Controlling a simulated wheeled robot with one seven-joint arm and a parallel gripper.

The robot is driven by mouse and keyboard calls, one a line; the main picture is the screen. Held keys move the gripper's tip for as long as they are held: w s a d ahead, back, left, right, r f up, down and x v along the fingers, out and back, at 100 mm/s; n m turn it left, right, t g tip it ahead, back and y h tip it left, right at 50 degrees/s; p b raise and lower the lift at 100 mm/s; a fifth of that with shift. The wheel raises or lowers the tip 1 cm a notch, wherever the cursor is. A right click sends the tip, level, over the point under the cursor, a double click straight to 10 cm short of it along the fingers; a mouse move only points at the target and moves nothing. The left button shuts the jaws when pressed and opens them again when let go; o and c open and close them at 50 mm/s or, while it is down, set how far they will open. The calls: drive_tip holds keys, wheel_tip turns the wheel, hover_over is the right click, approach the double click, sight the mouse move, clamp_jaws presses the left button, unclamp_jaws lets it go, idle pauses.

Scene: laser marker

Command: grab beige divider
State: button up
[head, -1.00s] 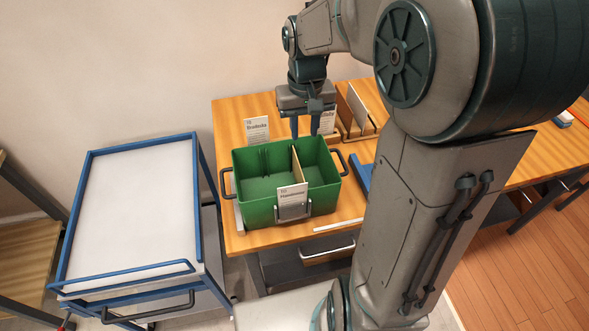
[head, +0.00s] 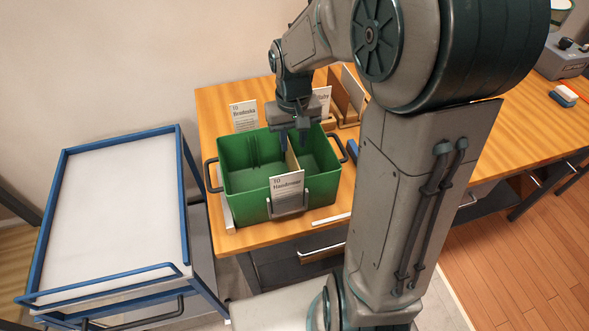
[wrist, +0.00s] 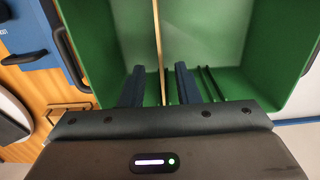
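The beige divider (head: 292,163) stands upright across the inside of the green bin (head: 240,181) and splits it into two compartments. In the wrist view the divider (wrist: 159,40) shows as a thin strip running between my fingers. My gripper (head: 294,142) points down at the far side of the bin, with its fingertips around the divider's top edge. In the wrist view my gripper (wrist: 160,86) is open, one finger on each side of the divider, with a gap visible on both sides. The divider's lower front is hidden by the bin wall and the card.
A white card (head: 287,186) is on the bin's front, and another card (head: 243,116) stands behind it. A wooden rack (head: 347,97) is at the back right. A blue-framed cart (head: 181,200) with an empty white top stands left of the wooden table (head: 215,103).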

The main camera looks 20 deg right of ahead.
sight(293, 153)
wheel_tip(293, 153, down, 4)
drive_tip(key=shift+r, duration=0.1)
drive_tip(key=shift+s+f+p, duration=0.15)
drive_tip(key=shift+f+p, duration=0.05)
drive_tip(key=shift+f, duration=1.2)
drive_tip(key=shift+s+f+p, duration=0.15)
drive_tip(key=shift+f+p, duration=0.05)
drive_tip(key=shift+f, duration=1.2)
clamp_jaws()
